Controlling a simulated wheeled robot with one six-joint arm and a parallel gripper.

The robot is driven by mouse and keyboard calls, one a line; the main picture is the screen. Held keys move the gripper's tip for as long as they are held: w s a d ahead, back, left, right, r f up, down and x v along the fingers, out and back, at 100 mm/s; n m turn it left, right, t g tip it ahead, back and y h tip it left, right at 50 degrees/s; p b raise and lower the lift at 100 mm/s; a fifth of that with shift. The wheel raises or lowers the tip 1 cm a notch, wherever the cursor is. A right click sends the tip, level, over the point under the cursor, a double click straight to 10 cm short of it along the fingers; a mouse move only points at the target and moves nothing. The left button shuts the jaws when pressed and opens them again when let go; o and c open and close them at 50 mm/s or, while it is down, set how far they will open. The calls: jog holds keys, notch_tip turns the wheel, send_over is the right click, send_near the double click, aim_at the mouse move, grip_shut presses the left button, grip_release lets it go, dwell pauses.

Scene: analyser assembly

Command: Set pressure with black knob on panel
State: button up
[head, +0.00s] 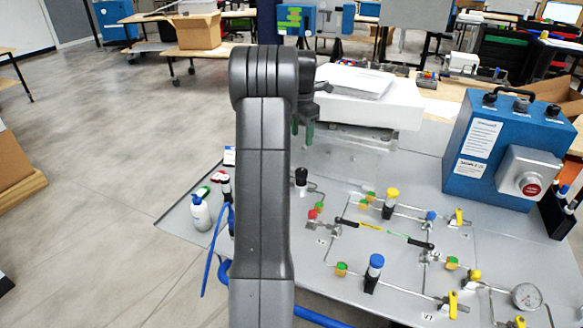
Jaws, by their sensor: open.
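A grey metal panel (345,290) with thin tubing and fittings fills the right foreground. A black knob (301,176) stands upright on the panel's upper left part, just right of my arm. Other black-bodied knobs have a yellow top (391,193) and a blue top (376,261). A round pressure gauge (527,296) sits at the lower right; its reading is too small to tell. My gripper (302,130) shows partly behind my arm, with green fingertips pointing down. It is open and empty, above the black knob in the picture and apart from it.
A blue box (500,150) with a red button and black knobs on top stands at the back right. A white box (370,97) lies behind the panel. A white bottle (200,212) and blue hose are at the left edge. Open floor lies left.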

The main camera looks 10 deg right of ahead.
aim_at(301, 171)
notch_tip(301, 171, down, 13)
jog(key=shift+d+f+p, duration=0.1)
jog(key=shift+f+p, duration=0.05)
jog(key=shift+p, duration=0.35)
jog(key=c, duration=1)
